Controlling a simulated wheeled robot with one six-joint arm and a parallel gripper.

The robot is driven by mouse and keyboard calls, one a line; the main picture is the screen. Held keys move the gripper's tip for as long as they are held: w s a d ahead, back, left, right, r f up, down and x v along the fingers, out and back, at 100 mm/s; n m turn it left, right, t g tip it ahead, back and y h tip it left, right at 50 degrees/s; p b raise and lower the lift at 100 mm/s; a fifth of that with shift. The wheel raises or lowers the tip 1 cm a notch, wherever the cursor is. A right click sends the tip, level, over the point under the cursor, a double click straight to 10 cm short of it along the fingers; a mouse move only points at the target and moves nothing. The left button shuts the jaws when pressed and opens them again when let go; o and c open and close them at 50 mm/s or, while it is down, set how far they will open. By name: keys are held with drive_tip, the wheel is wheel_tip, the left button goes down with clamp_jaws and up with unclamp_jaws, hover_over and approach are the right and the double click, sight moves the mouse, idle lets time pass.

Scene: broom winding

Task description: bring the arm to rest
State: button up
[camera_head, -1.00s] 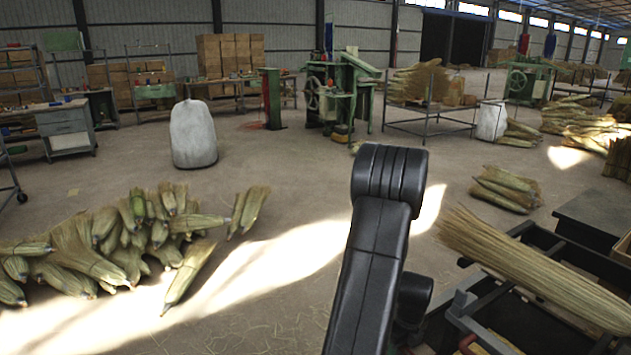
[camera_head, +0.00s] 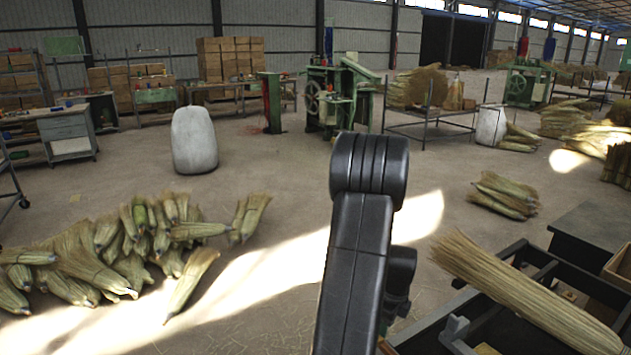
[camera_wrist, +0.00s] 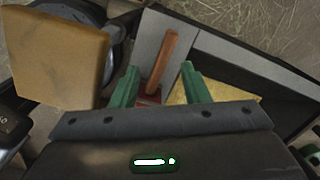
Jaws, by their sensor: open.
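My arm (camera_head: 358,240) rises in the lower middle of the head view, its black upper link bent at a rounded joint. My gripper (camera_wrist: 158,82) shows only in the wrist view. Its two green fingers stand apart with nothing held between them. Beyond the fingers is a brown wooden bar or handle (camera_wrist: 162,62) with a red part at its lower end. I cannot tell how far the fingers are from it.
A broom bundle (camera_head: 520,290) lies across a dark frame (camera_head: 470,315) at the lower right. A pile of broom bundles (camera_head: 110,250) lies on the floor at left. A white sack (camera_head: 194,140) stands behind it. A tan block (camera_wrist: 58,55) is near the gripper. Open floor lies between.

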drive_tip(key=w+a+r+n+p, duration=0.1)
drive_tip(key=w+a+r+n, duration=0.4)
drive_tip(key=a+n, duration=0.3)
drive_tip(key=w+a+r+n+p, duration=0.2)
drive_tip(key=w+a+r+n, duration=0.2)
drive_tip(key=a+r+n, duration=0.4)
drive_tip(key=shift+w+a+n+g, duration=0.35)
drive_tip(key=shift+n+g, duration=0.05)
drive_tip(key=shift+n, duration=1.4)
drive_tip(key=shift+s, duration=0.1)
